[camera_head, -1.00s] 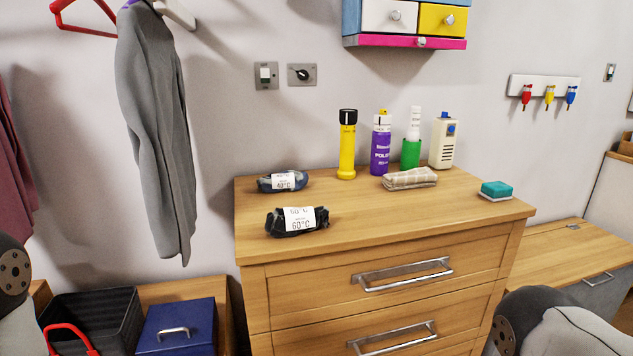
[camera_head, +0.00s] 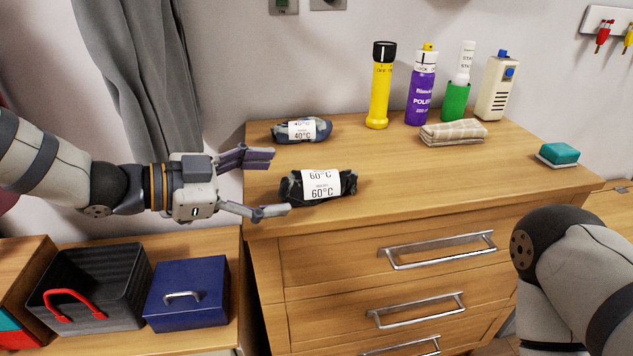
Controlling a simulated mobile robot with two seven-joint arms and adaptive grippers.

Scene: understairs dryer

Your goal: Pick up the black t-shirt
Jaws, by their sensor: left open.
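The black t-shirt (camera_head: 345,183) is a dark rolled bundle with a white band marked 60°C. It lies on the wooden dresser top (camera_head: 400,170) near the front left edge. My left gripper (camera_head: 280,184) is open, its fingers pointing right toward the bundle. In the picture its fingertips end just left of the bundle, with nothing between them; whether they touch it I cannot tell. My right arm is at the lower right, and its gripper is out of view.
A blue bundle marked 40°C (camera_head: 318,129) lies behind the black one. A yellow torch (camera_head: 380,88), purple spray can (camera_head: 420,92), green holder (camera_head: 456,100), cream device (camera_head: 496,88), folded cloth (camera_head: 454,133) and teal sponge (camera_head: 558,153) stand farther right. A blue box (camera_head: 190,295) sits lower left.

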